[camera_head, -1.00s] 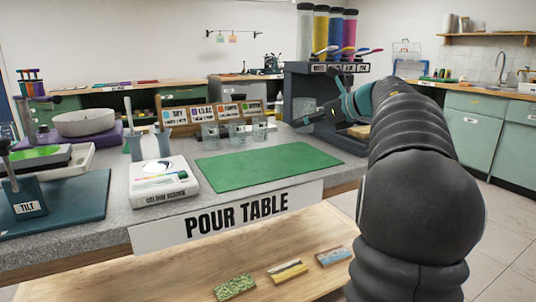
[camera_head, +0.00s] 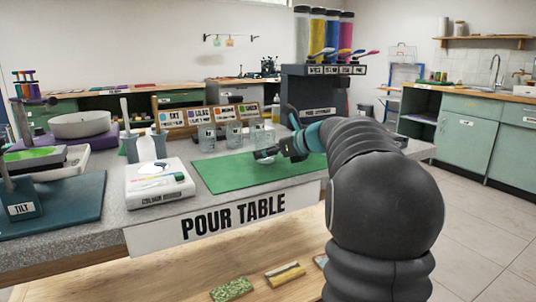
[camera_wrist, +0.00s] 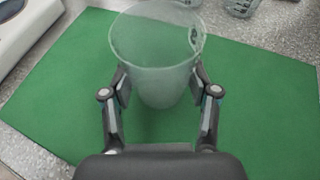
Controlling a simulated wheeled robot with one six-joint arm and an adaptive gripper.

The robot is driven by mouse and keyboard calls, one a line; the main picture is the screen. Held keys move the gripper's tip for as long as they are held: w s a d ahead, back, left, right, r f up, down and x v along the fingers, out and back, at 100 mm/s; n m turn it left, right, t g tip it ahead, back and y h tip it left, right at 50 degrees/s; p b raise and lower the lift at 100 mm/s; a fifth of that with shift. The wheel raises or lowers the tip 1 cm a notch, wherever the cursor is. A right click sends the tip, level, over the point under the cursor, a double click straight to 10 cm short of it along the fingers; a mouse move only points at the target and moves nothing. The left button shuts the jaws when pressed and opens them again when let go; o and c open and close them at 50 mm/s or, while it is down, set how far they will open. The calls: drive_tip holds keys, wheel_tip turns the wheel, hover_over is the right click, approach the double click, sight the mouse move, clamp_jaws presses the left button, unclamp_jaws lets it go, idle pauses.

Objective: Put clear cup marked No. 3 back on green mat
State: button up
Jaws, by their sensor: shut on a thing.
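A clear cup (camera_wrist: 155,75) stands upright between the fingers of my gripper (camera_wrist: 160,90) in the wrist view. The fingers are shut on its sides. Part of a dark marking shows at its right side, but I cannot read the number. The green mat (camera_wrist: 60,85) lies under the cup; I cannot tell whether the cup's base touches it. In the head view my gripper (camera_head: 267,155) is over the back right part of the green mat (camera_head: 222,175), and the held cup is hard to make out there.
Several clear cups, one of them here (camera_head: 207,138), stand in a row behind the mat, before a rack of labelled cards (camera_head: 200,115). A white scale-like box (camera_head: 155,190) is left of the mat. A dark dispenser (camera_head: 315,95) stands behind. The mat's left part is clear.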

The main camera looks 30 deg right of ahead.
drive_tip(key=shift+f, duration=0.4)
drive_tip(key=o, duration=1.3)
drive_tip(key=shift+r, duration=0.1)
drive_tip(key=shift+s+d+r, duration=0.15)
drive_tip(key=shift+s+r, duration=0.05)
drive_tip(key=shift+r, duration=0.1)
drive_tip(key=v, duration=1.1)
drive_tip(key=shift+s+r, duration=0.1)
drive_tip(key=shift+s, duration=0.15)
